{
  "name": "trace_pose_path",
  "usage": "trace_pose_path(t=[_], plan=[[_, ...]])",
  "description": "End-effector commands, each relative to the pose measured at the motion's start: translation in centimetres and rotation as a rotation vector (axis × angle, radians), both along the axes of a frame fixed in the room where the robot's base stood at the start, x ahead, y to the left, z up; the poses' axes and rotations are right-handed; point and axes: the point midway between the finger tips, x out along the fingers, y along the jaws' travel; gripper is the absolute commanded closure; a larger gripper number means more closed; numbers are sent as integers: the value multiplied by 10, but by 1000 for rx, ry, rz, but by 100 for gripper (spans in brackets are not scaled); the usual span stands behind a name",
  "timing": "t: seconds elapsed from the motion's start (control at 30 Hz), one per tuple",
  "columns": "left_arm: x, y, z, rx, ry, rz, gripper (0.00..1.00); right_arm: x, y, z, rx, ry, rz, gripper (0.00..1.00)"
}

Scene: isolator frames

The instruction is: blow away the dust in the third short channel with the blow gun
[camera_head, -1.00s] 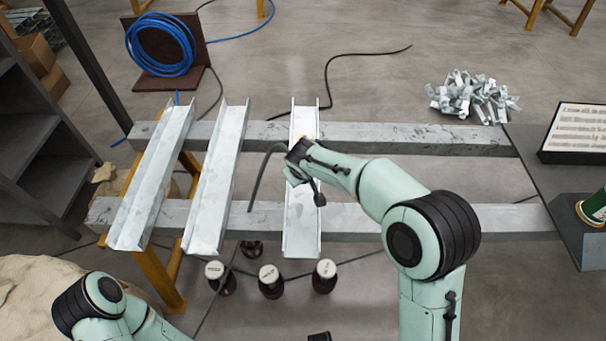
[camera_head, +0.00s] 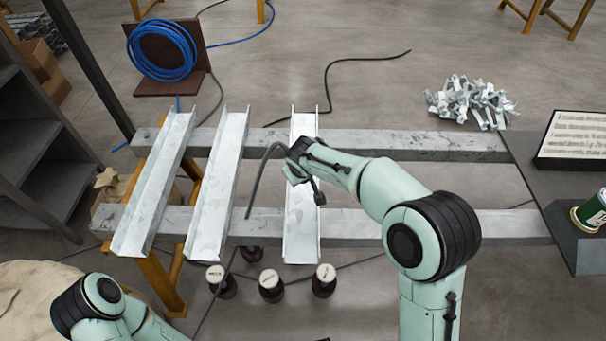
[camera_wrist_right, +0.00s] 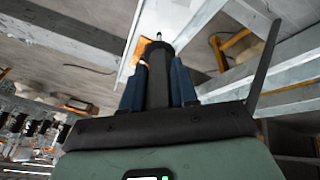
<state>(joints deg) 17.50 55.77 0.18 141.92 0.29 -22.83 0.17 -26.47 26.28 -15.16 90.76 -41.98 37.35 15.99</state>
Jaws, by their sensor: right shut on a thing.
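Three pale metal channels lie across two grey beams. The third channel (camera_head: 302,232) is the right one, beside the second channel (camera_head: 217,185) and the first channel (camera_head: 155,185). My right gripper (camera_head: 298,160) is over the far half of the third channel and hides part of it. In the right wrist view my right gripper (camera_wrist_right: 158,84) is shut on the dark blow gun (camera_wrist_right: 158,62), whose thin tip points away towards a pale channel. A black hose (camera_head: 256,185) hangs from the gripper. I cannot make out dust. My left gripper is out of view; only part of that arm shows.
The front beam (camera_head: 360,225) and rear beam (camera_head: 400,143) carry the channels. Dark bottles with white caps (camera_head: 270,282) stand below. A pile of metal clips (camera_head: 470,100), a coil of blue hose (camera_head: 160,50) and a green can (camera_head: 592,212) are around. A dark shelf stands left.

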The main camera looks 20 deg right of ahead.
Motion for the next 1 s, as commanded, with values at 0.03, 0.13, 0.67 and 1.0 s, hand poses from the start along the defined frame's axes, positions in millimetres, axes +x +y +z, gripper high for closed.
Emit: trace_pose_path(t=[0.03, 0.13, 0.67, 1.0], plan=[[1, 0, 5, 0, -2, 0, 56, 1, 0, 8, 1, -3, 1, 100], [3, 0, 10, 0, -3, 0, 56, 1, 0, 15, 1, -3, 1, 100], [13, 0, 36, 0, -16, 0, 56, 1, 0, 57, 1, -3, 0, 100], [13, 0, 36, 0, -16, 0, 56, 0, 0, 58, 0, -1, 0, 100]])
